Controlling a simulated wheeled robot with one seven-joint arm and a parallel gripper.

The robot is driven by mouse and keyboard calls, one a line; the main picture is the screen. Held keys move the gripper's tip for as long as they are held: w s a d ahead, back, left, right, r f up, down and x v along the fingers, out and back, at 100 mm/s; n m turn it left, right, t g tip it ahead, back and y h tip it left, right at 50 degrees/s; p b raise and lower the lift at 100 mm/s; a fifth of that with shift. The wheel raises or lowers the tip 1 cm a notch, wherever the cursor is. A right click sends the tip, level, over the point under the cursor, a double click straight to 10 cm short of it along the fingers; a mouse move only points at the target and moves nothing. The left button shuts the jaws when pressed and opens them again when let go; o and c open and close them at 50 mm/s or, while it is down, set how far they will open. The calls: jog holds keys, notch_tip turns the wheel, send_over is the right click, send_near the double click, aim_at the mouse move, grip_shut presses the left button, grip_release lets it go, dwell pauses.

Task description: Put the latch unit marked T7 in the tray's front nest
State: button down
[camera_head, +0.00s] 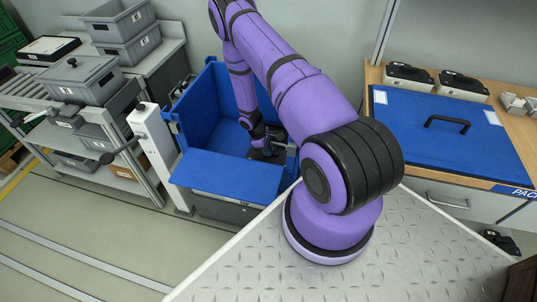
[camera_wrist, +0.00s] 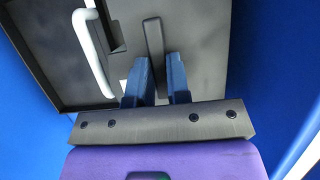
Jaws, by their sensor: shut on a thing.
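My gripper (camera_head: 262,147) is down inside an open blue box (camera_head: 224,92). In the wrist view its two blue fingers (camera_wrist: 158,75) are shut on the narrow raised bar of a dark grey unit (camera_wrist: 153,38). A pale curved handle (camera_wrist: 90,50) stands at the left of that unit. In the head view the unit is small, dark and mostly hidden by my arm. I can read no T7 mark. Two black-topped units (camera_head: 409,76) (camera_head: 462,85) sit at the back of the bench on the right. I cannot make out a tray with a front nest.
A blue panel with a black handle (camera_head: 448,140) lies on the wooden bench. The blue box's front flap (camera_head: 228,178) hangs outward above a grey bin. A white post (camera_head: 153,140) stands left of the box.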

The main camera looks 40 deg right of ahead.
jog(key=shift+s+d+f, duration=0.1)
jog(key=shift+f, duration=1.25)
jog(key=c, duration=1.1)
grip_release()
jog(key=shift+f, duration=0.1)
jog(key=v, duration=1.2)
